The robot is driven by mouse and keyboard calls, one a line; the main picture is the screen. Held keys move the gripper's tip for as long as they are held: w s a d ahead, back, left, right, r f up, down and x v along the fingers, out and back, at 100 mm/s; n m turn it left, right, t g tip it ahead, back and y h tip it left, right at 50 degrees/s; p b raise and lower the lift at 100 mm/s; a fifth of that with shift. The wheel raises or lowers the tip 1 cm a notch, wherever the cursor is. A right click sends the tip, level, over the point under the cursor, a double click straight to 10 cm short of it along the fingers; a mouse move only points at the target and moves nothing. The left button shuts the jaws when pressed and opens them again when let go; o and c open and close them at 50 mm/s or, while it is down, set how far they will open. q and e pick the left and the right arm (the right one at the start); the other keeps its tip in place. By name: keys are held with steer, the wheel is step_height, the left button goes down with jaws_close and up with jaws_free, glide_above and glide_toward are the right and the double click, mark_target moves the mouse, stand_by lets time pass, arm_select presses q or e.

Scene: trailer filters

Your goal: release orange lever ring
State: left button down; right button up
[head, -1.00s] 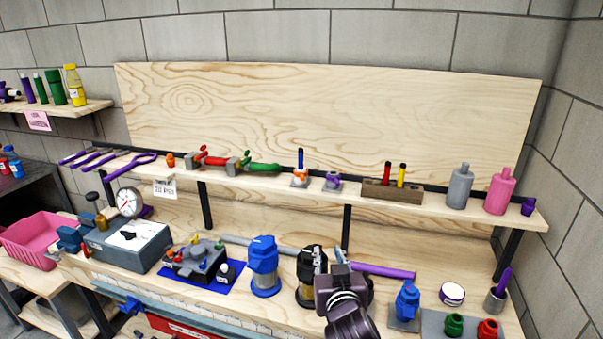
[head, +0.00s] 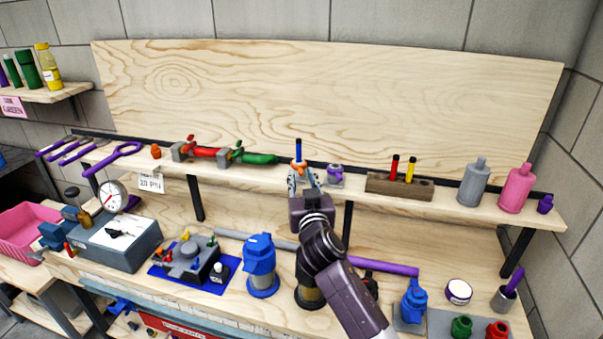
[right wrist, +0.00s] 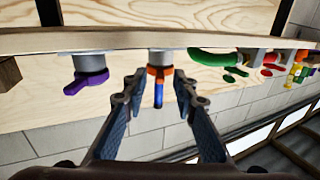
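The orange lever ring (head: 301,167) sits on a small grey fitting on the upper shelf, with a blue upright piece (head: 298,149) rising from it. In the right wrist view, which looks upside down, the orange ring (right wrist: 154,74) and its blue piece (right wrist: 158,95) are near the middle. My right gripper (head: 303,184) is in front of the shelf at the ring. It is open, with one finger on each side of the ring and blue piece in the right wrist view; I see gaps on both sides. My left gripper is not in view.
A purple lever fitting (head: 335,174) stands close to the right of the orange one. A wooden block (head: 399,187) with red and yellow pieces is farther right. Red (head: 205,152) and green (head: 255,158) valve parts lie to the left. A blue canister (head: 261,265) stands on the bench below.

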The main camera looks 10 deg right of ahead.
steer(key=shift+w+r, duration=0.1)
steer(key=shift+w, duration=0.35)
steer(key=shift+c, duration=0.6)
steer(key=c, duration=0.5)
jaws_close()
steer(key=shift+d+p, duration=0.1)
steer(key=shift+p, duration=0.2)
steer(key=y+p, duration=0.1)
steer(key=n+y+p, duration=0.1)
steer(key=shift+d+r+n+p, duration=0.15)
steer(key=shift+d+n+p, duration=0.15)
steer(key=shift+d, duration=0.1)
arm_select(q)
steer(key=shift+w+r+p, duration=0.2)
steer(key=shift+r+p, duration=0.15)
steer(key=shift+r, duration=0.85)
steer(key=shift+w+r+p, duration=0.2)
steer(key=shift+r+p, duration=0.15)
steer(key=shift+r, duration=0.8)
arm_select(e)
steer(key=shift+d+f+n+y, duration=0.2)
steer(key=shift+n+y, duration=0.3)
steer(key=shift+y, duration=0.5)
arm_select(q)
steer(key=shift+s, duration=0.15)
arm_select(e)
steer(key=o, duration=0.6)
jaws_free()
